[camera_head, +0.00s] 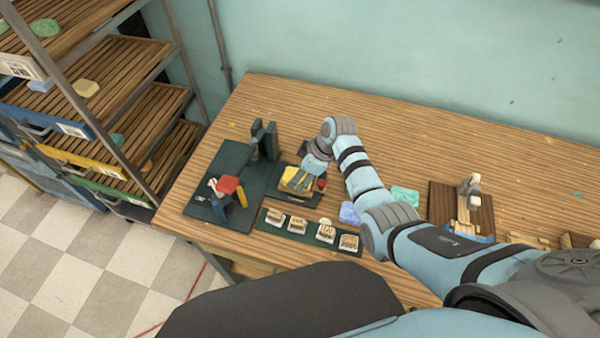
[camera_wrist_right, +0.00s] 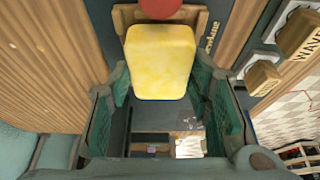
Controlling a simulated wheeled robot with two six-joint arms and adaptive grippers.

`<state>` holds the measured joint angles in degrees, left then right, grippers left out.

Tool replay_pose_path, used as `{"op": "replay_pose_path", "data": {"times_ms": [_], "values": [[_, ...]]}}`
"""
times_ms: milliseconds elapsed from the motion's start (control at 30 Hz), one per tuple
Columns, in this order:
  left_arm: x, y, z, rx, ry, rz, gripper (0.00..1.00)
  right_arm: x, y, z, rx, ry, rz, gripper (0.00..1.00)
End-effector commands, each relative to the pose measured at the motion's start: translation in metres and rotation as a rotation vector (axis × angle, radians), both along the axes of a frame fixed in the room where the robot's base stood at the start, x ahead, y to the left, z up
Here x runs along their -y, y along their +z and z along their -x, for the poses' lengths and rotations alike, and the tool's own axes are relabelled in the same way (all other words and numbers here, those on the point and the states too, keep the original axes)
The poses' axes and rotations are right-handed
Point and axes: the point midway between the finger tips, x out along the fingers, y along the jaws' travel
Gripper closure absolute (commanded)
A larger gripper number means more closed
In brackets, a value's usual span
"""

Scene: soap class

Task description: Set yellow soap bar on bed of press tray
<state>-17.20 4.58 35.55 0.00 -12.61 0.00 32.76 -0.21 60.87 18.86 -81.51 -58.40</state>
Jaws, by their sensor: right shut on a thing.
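The yellow soap bar (camera_wrist_right: 160,62) is between the green-padded fingers of my right gripper (camera_wrist_right: 163,98) in the right wrist view. In the head view my right gripper (camera_head: 304,176) is shut on the soap bar (camera_head: 291,181), low over the dark press tray (camera_head: 290,198). The tray has a red knob (camera_head: 320,184) at its right side; the knob also shows beyond the soap in the wrist view (camera_wrist_right: 160,6). The gripper partly hides the tray bed, and I cannot tell whether the soap touches it. My left gripper is not in view.
The dark green press base (camera_head: 215,207) with a red-topped part (camera_head: 228,185) stands left of the tray. A rack (camera_head: 284,232) with several wooden stamps lies in front. Blue (camera_head: 349,213) and green (camera_head: 404,196) soaps lie to the right. Shelves (camera_head: 120,70) stand at left.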

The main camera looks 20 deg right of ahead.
Motion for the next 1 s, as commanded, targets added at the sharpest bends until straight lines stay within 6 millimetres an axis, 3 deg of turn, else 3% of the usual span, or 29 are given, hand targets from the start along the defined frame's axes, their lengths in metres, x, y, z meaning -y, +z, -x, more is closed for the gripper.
{"op": "replay_pose_path", "data": {"times_ms": [767,800,933,1000], "values": [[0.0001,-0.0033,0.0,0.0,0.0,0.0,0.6,0.0,-0.0064,-0.0003,0.001,0.0,0.0,0.85],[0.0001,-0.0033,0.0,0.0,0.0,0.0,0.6,0.0,-0.0063,-0.0002,0.001,0.0,0.0,0.52],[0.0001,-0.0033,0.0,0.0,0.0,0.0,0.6,-0.0001,-0.0063,-0.0002,0.0,0.0,0.0,0.31],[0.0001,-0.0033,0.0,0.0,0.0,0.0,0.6,0.0,-0.0064,-0.0001,0.0,0.0,0.0,0.31]]}}
